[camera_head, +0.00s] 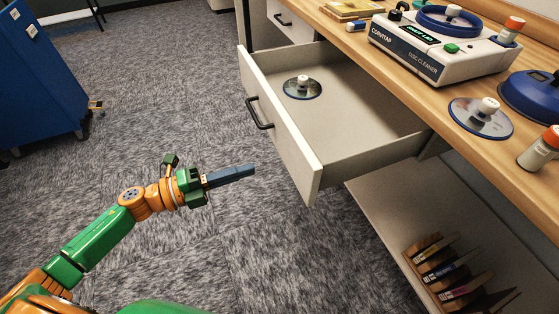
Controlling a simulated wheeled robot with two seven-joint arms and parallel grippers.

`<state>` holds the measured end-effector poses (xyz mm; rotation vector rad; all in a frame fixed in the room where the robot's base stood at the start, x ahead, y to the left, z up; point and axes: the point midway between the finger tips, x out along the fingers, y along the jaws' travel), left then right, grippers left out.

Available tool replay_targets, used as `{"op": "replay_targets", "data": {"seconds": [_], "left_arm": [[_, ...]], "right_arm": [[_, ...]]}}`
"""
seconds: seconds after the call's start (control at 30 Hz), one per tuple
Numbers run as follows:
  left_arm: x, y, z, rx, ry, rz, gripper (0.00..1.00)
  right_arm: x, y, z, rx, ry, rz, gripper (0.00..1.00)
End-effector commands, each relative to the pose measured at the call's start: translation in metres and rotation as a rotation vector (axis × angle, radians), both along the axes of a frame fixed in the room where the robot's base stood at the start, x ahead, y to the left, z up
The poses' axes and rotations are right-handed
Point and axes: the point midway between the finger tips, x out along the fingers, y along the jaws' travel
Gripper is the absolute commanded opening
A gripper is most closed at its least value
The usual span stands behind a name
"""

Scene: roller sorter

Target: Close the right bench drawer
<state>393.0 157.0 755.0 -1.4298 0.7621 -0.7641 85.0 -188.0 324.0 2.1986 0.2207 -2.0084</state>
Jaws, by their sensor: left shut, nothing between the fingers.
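The bench drawer (285,147) stands pulled well out from under the wooden bench top, with its pale front panel toward the left. A dark bar handle (258,113) is on that front. A disc with a white knob (302,87) lies inside the drawer, near the front. My left gripper (252,170) is shut and empty. In the picture it is left of the lower part of the drawer front, pointing toward it, with a gap between. My right gripper is not in view.
A disc cleaner (440,50), another disc (480,120) and small bottles stand on the bench top (400,95). A second drawer (284,20) is behind the open one. A lower shelf (385,215) holds a wooden rack (440,262). A blue cabinet (40,75) stands left; carpet between is clear.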

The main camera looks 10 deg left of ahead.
Motion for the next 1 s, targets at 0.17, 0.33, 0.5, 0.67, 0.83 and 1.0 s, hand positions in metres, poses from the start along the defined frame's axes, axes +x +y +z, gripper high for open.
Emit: {"op": "replay_targets", "data": {"seconds": [0.17, 0.33, 0.5, 0.67, 0.83, 1.0], "left_arm": [[0.022, -0.032, 0.003, -0.005, -0.003, 0.000, 0.00], [0.038, -0.055, 0.002, -0.003, -0.001, 0.001, 0.00], [0.045, -0.066, 0.000, -0.003, 0.002, 0.002, 0.00], [0.046, -0.067, 0.000, -0.002, 0.002, 0.002, 0.00], [0.046, -0.067, 0.000, -0.002, 0.002, 0.002, 0.00], [0.047, -0.070, 0.000, -0.003, 0.003, 0.002, 0.00]], "right_arm": [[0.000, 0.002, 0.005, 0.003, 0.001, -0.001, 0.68], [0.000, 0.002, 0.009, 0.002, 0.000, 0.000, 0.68], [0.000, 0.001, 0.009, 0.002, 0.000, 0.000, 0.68], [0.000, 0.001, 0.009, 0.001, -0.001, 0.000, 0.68], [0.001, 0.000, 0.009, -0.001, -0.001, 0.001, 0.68], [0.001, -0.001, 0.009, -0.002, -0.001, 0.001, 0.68]]}}
